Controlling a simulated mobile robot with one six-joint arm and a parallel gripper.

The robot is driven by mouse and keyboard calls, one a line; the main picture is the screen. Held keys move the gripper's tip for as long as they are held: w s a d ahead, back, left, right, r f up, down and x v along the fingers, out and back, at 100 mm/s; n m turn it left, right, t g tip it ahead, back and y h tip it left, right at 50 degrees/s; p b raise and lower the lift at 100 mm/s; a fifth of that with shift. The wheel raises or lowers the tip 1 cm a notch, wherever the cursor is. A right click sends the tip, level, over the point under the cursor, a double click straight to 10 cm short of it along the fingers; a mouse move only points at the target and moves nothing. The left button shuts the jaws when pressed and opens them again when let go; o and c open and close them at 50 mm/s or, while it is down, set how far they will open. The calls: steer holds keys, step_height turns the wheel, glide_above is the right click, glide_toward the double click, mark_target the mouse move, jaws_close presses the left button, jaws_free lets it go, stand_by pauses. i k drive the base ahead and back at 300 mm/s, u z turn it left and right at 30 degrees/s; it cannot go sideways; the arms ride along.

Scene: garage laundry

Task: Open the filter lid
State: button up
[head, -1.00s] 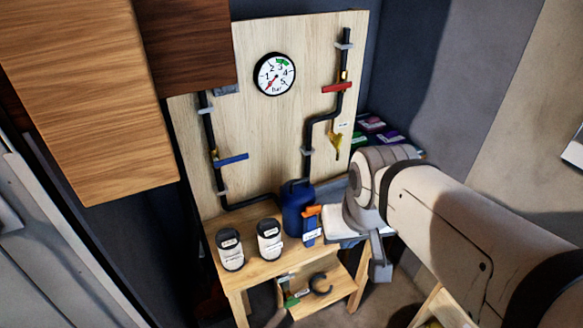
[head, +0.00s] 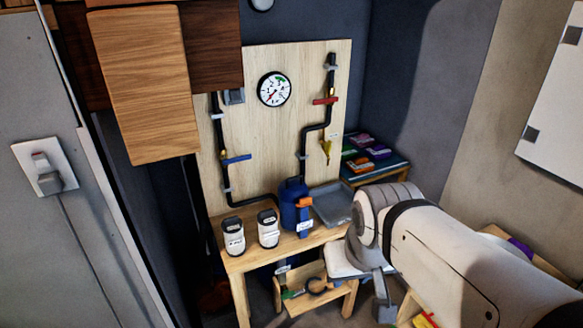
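The blue filter housing (head: 290,190) stands on the wooden bench, joined to the black pipes, and its rounded blue top looks closed. An orange-and-blue tool or handle (head: 304,203) with a white label is in front of its right side; I cannot tell whether they touch. My gripper (head: 386,312) hangs low at the right, in front of the bench and well apart from the housing. Its fingers are small and partly overlapped, so I cannot tell if they are open.
Two white labelled jars (head: 233,238) stand left of the housing. A grey tray (head: 332,203) lies to its right. A wooden cabinet (head: 143,85) overhangs the left. A shelf with coloured packs (head: 378,150) is behind right.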

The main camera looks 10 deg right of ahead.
mark_target(293, 188)
steer(key=u, duration=0.25)
steer(key=i, duration=1)
steer(key=z, duration=0.25)
